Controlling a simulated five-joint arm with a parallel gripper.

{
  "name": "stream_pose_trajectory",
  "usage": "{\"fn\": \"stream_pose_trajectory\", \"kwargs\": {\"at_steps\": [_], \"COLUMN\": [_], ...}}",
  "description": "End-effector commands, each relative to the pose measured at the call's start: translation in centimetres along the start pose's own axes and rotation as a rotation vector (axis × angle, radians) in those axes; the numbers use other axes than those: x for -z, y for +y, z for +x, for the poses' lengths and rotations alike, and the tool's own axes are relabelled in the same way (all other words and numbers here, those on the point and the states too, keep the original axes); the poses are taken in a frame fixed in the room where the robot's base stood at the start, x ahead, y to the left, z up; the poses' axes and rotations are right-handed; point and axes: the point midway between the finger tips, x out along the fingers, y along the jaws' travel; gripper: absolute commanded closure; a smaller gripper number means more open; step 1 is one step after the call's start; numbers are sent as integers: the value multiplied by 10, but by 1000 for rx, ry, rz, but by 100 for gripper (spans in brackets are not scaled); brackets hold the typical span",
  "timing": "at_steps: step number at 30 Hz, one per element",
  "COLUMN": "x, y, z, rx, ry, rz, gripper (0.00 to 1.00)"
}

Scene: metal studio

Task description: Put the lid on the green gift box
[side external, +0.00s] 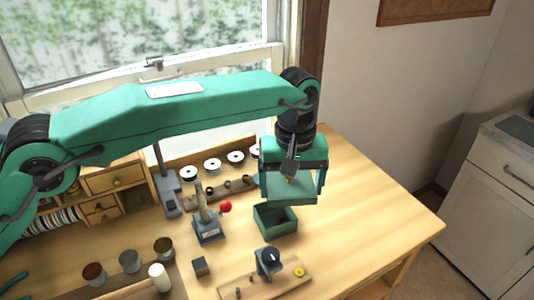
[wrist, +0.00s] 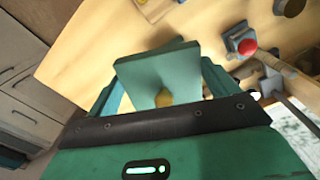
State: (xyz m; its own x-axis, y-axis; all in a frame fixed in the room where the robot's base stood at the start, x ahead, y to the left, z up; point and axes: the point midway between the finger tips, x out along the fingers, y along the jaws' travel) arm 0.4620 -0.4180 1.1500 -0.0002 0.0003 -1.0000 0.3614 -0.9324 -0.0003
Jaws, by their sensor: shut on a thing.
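The green gift box (side external: 267,222) stands open-topped on the wooden table in the side view. My gripper (side external: 291,187) is above it and slightly to its right in the picture. It is shut on the lid (side external: 287,190), a pale green square plate, which looks roughly level and apart from the box. In the wrist view the lid (wrist: 150,72) lies between the fingers of my gripper (wrist: 162,78), with a yellow knob (wrist: 164,98) facing the camera.
A grey stand with a red ball (side external: 225,207) is left of the box. A wooden board with a dark device (side external: 268,261) lies in front. Several spools (side external: 212,165) and small drawers (side external: 112,180) are at the back left. The table's right side (side external: 370,215) is clear.

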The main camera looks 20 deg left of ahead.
Motion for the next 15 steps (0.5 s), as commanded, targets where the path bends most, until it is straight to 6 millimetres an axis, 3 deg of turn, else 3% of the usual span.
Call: {"fn": "stream_pose_trajectory", "kwargs": {"at_steps": [10,15], "x": [43,41], "y": [-18,-18], "z": [0,24], "rx": [-1,2], "ry": [0,-1], "rz": [-326,-328], "gripper": [35,35]}}
